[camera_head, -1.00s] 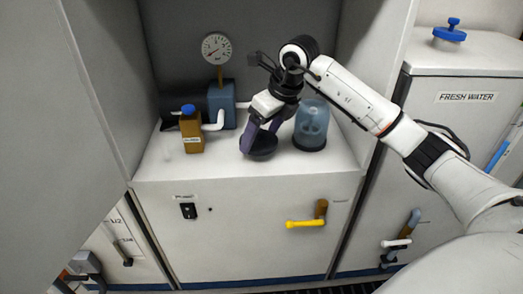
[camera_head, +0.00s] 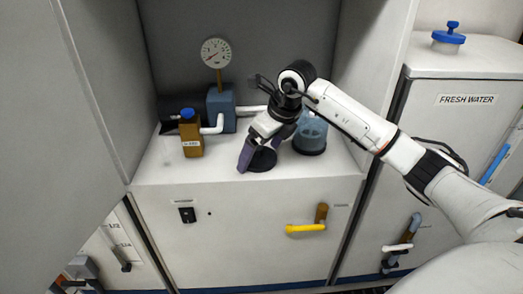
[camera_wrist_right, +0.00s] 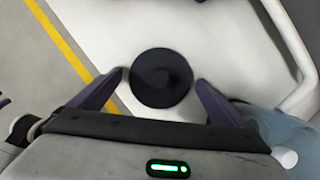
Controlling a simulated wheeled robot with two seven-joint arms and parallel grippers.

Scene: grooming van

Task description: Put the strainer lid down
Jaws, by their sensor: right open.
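The strainer lid (camera_head: 263,161) is a round black disc. It lies on the white counter top (camera_head: 215,172) near its front edge. My right gripper (camera_head: 257,160) is open, pointing down over the lid. In the right wrist view the lid (camera_wrist_right: 161,78) sits between the two spread purple fingers (camera_wrist_right: 160,82), with a small gap on each side. A translucent blue strainer bowl (camera_head: 312,137) on a dark base stands just right of the gripper, partly hidden by my wrist. My left gripper is not in view.
A yellow valve handle (camera_head: 305,228) juts from the cabinet front. The counter's front left is clear.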

